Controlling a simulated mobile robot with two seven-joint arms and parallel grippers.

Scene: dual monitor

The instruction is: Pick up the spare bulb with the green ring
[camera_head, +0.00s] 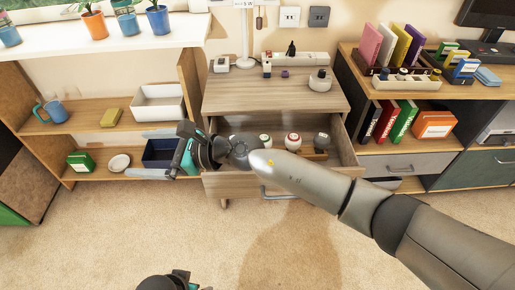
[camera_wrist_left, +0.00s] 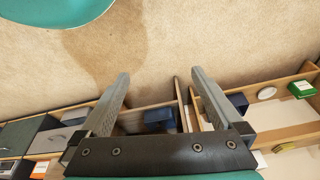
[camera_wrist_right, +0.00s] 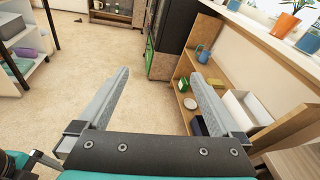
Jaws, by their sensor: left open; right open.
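The pulled-out drawer (camera_head: 225,187) of the wooden cabinet holds several round bulbs. One pale bulb (camera_head: 265,140) seems to carry a greenish ring, another white one (camera_head: 293,141) has a red ring, and a dark one (camera_head: 321,141) lies right of them. My right forearm crosses in front of the drawer and hides part of it. My right gripper (camera_head: 150,172) is open and empty, left of the drawer before the low shelf; its spread fingers show in the right wrist view (camera_wrist_right: 160,75). My left gripper, low in the head view, is open and empty in its wrist view (camera_wrist_left: 160,78).
A left shelf holds a white bin (camera_head: 158,104), a blue bin (camera_head: 158,153), a mug (camera_head: 52,108) and a green box (camera_head: 80,161). On the cabinet top stand a lamp (camera_head: 245,62) and a white round pot (camera_head: 320,81). A right desk holds binders. The carpet in front is clear.

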